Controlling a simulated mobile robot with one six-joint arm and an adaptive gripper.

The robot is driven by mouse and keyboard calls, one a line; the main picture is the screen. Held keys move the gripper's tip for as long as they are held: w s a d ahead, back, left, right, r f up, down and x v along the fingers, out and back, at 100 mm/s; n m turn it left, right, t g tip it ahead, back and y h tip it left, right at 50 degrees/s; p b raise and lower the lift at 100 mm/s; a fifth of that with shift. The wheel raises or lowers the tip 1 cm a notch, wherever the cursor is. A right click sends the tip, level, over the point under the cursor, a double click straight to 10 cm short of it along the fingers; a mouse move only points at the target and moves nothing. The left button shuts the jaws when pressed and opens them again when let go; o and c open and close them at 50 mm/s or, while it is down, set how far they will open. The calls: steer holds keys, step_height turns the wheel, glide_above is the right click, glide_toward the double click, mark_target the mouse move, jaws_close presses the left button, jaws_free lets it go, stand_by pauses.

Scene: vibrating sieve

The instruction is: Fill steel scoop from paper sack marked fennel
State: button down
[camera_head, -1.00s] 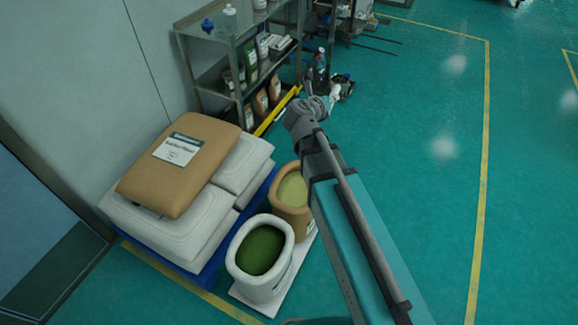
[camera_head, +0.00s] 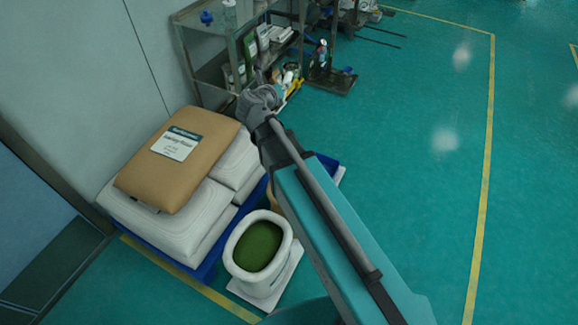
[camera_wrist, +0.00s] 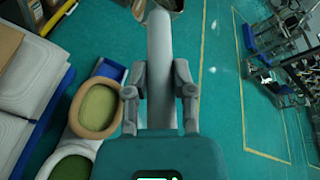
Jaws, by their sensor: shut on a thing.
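My gripper (camera_wrist: 160,80) is shut on the grey handle of the steel scoop (camera_wrist: 159,38) in the wrist view. The scoop's bowl is partly cut off at the top edge, so its contents cannot be told. An open brown paper sack (camera_wrist: 76,118) with pale yellow-green contents stands left of my gripper. In the head view my arm hides nearly all of this sack. Beside it is an open white sack (camera_head: 233,243) with dark green contents. I cannot read a fennel marking on either. In the head view my gripper (camera_head: 287,78) is small, in front of the shelf.
A closed brown sack (camera_head: 177,200) lies on stacked white sacks (camera_head: 165,228) on a blue pallet (camera_head: 207,270), left. A metal shelf (camera_head: 212,85) with bottles and bags stands behind, with a dark low cart (camera_head: 340,82) beside it. The green floor at right is clear.

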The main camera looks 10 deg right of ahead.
steer(key=shift+f, duration=0.1)
steer(key=w+d+f+m+g+h+b, duration=0.1)
steer(key=w+f+m+g+b, duration=0.1)
steer(key=f+b, duration=1.4)
steer(key=w+f+m+g+h+b, duration=0.2)
steer(key=f+b, duration=1.4)
steer(key=w+d+f+m+g+h+b, duration=0.1)
steer(key=w+f+m+g+h+b, duration=0.1)
steer(key=f+b, duration=1.4)
steer(key=shift+w+d+m, duration=0.15)
steer(key=shift+d+m, duration=0.15)
steer(key=shift+r, duration=0.1)
steer(key=f+b, duration=0.4)
steer(key=f, duration=0.1)
steer(key=f+g+y+b, duration=0.1)
steer(key=f+b, duration=0.3)
steer(key=f, duration=0.2)
steer(key=f+y+b, duration=0.1)
steer(key=f+b, duration=0.3)
steer(key=f, duration=0.1)
steer(key=shift+w+d+f+b, duration=0.2)
steer(key=shift+w+d+b, duration=0.1)
steer(key=shift+d+b, duration=0.1)
stand_by(0.7)
